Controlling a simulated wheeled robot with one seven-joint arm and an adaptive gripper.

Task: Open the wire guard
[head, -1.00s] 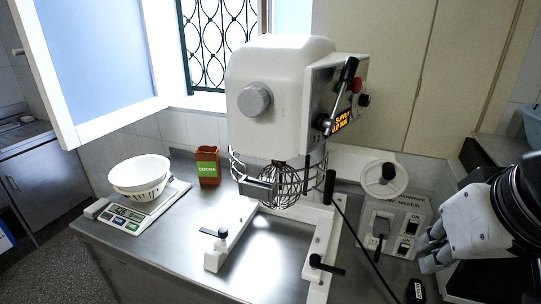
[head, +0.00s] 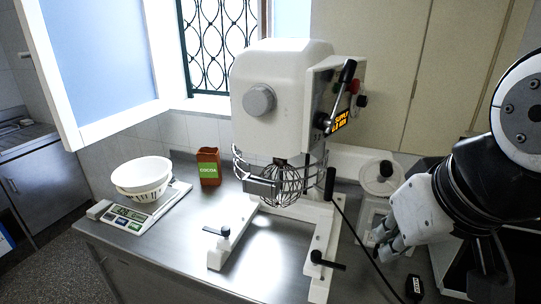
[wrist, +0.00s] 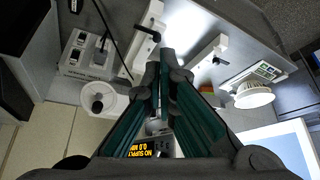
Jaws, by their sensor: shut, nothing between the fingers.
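The wire guard (head: 238,165) is a ring of thin metal wires below the white head of the mixer (head: 285,90). It has a flat grey plate (head: 262,187) at its front. A wire whisk (head: 284,183) hangs inside the ring. My gripper (head: 384,248) is at the right in the head view, to the right of the mixer and apart from the guard. In the wrist view my gripper (wrist: 163,60) has its fingers together and empty. The fingers hide much of the mixer there, and I cannot make out the guard in that view.
A kitchen scale (head: 135,215) with a white bowl (head: 143,172) and a cocoa box (head: 208,166) stand left of the mixer. Black-handled clamps (head: 326,262) stick up from the mixer's legs.

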